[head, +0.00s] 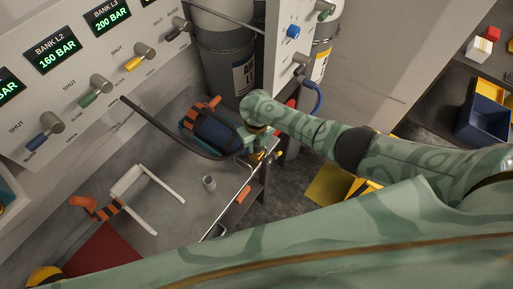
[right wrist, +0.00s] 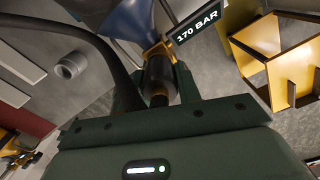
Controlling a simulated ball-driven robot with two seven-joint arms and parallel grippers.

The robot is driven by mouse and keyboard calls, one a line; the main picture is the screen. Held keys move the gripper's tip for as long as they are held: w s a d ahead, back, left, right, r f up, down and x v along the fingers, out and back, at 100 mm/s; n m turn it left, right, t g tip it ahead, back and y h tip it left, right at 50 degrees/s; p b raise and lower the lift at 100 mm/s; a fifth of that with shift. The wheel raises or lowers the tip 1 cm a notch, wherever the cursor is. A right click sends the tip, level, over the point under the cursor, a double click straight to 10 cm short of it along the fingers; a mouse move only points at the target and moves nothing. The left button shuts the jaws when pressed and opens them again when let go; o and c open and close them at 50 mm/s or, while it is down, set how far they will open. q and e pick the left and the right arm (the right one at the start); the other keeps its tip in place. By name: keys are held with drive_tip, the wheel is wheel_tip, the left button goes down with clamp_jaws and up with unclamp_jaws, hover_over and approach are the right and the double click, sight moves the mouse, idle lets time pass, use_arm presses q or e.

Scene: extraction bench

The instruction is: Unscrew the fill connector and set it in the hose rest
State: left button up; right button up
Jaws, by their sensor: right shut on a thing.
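My right gripper (head: 256,146) is at the right end of a navy cylinder (head: 215,131) with orange straps on the bench. In the right wrist view, its two fingers (right wrist: 160,92) are shut on a dark, ribbed fill connector (right wrist: 160,72). The connector meets a brass-coloured fitting beside the cylinder; whether it is still threaded on cannot be told. A black hose (head: 168,133) runs from the panel side to it. A small grey upright cup (head: 209,183), perhaps the hose rest, stands open on the bench and also shows in the right wrist view (right wrist: 69,67). My left gripper is out of view.
A gauge in the right wrist view reads 170 BAR (right wrist: 198,27). The wall panel (head: 130,45) carries coloured valve knobs. A white frame (head: 147,187) and an orange-black item (head: 96,208) lie on the bench. Bare bench surrounds the grey cup; the bench edge (head: 228,199) is right of it.

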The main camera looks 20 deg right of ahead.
drive_tip(key=n, duration=0.2)
drive_tip(key=n+b, duration=0.1)
drive_tip(key=n, duration=0.2)
drive_tip(key=shift+f+n+b, duration=0.25)
drive_tip(key=shift+n+b, duration=0.05)
drive_tip(key=shift+b, duration=0.05)
drive_tip(key=o, duration=1.1)
drive_tip(key=shift+r+p, duration=0.25)
drive_tip(key=shift+p, duration=0.05)
